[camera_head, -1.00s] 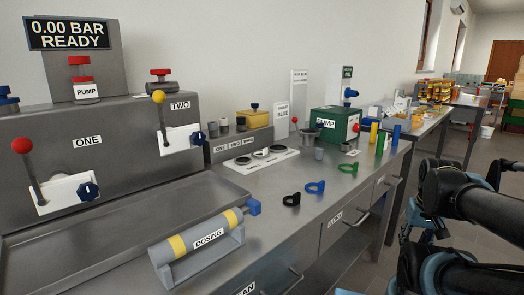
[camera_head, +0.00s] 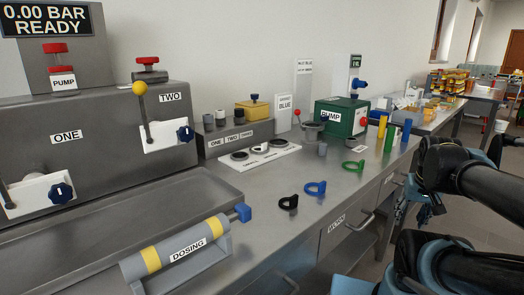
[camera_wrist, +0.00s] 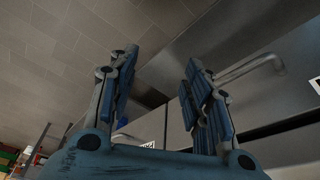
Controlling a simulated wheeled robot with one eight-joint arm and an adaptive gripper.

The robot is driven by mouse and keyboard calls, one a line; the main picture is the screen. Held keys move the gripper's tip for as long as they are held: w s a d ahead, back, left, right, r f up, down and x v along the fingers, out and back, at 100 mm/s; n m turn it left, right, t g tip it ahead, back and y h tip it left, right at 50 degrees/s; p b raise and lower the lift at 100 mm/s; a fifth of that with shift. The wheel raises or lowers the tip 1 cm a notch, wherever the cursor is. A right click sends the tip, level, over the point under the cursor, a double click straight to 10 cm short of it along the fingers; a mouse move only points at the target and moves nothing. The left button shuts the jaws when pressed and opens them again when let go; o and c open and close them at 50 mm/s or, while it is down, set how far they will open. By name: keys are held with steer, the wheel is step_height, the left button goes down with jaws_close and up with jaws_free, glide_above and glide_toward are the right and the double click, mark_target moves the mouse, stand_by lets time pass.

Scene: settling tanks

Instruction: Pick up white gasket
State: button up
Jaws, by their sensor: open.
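Ring-shaped pieces with tabs lie in a row on the steel bench (camera_head: 255,204): a black ring (camera_head: 288,202), a blue ring (camera_head: 315,188) and a green ring (camera_head: 353,166). A white plate (camera_head: 235,164) with round dark-and-white fittings lies behind them. My gripper is in the wrist view (camera_wrist: 160,62), with its two blue-padded fingers spread and nothing between them. It points toward the drawer fronts and floor, away from the rings. In the head view my dark arm is at the right, beside the bench's front.
A grey DOSING cylinder (camera_head: 186,250) lies near the bench's front left. Lever panels ONE and TWO stand behind it. The green PUMP box (camera_head: 340,115) and upright yellow, green and blue cylinders stand farther right. Drawer handles (camera_head: 362,224) stick out from the bench front.

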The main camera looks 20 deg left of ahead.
steer(key=w+a+r+n+t, duration=0.1)
steer(key=w+a+r+t, duration=0.25)
steer(key=w+r, duration=0.75)
steer(key=w+a+r+n+g+y, duration=0.1)
steer(key=w+a+r+n, duration=0.2)
steer(key=a, duration=0.6)
steer(key=w+a+r+n+g+y, duration=0.1)
steer(key=w+a+r+n+y, duration=0.15)
steer(key=a+r, duration=0.5)
steer(key=w+a+r+n+g, duration=0.1)
steer(key=w+a+r+n, duration=0.15)
steer(key=a, duration=0.85)
steer(key=s+a+r+n+g, duration=0.1)
steer(key=s+a+r+n, duration=0.15)
steer(key=a, duration=0.45)
steer(key=s+a+r+n+g, duration=0.1)
steer(key=s+a+r+n, duration=0.15)
steer(key=a, duration=0.55)
glide_above(265, 143)
steer(key=d, duration=0.2)
step_height(265, 143, down, 11)
steer(key=shift+y, duration=0.35)
steer(key=shift+s+x, duration=0.15)
steer(key=shift+x, duration=0.85)
steer(key=shift+s+x, duration=0.15)
steer(key=shift+x, duration=0.8)
steer(key=shift+s+x, duration=0.2)
steer(key=shift+x, duration=0.8)
steer(key=shift+d+f, duration=0.15)
steer(key=c, duration=1)
